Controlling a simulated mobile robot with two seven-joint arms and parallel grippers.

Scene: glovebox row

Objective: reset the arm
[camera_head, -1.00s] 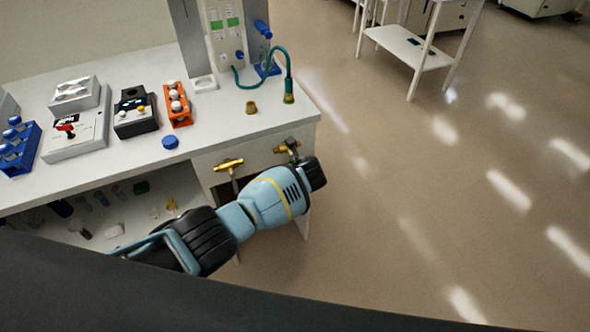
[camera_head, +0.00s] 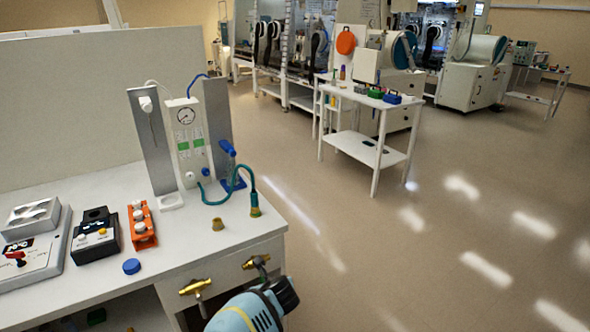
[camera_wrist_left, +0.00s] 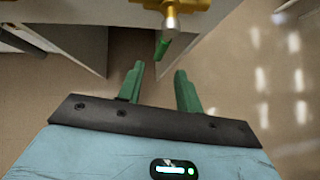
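My left arm's light blue and black wrist section (camera_head: 255,308) shows at the bottom of the head view, in front of the bench (camera_head: 240,243); its fingers are not seen there. In the left wrist view, my left gripper (camera_wrist_left: 160,84) has two green fingers standing apart with nothing between them. A brass fitting (camera_wrist_left: 171,8) on the bench front is just beyond the fingertips, not touched. A small green piece (camera_wrist_left: 162,48) shows below it; I cannot tell what it is. My right gripper is in neither view.
The bench top holds an orange rack (camera_head: 142,226), a black device (camera_head: 94,236), a blue cap (camera_head: 131,266) and a gauge panel (camera_head: 188,142) with a teal hose (camera_head: 254,198). A white cart (camera_head: 362,147) stands farther back. The floor right of the bench is clear.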

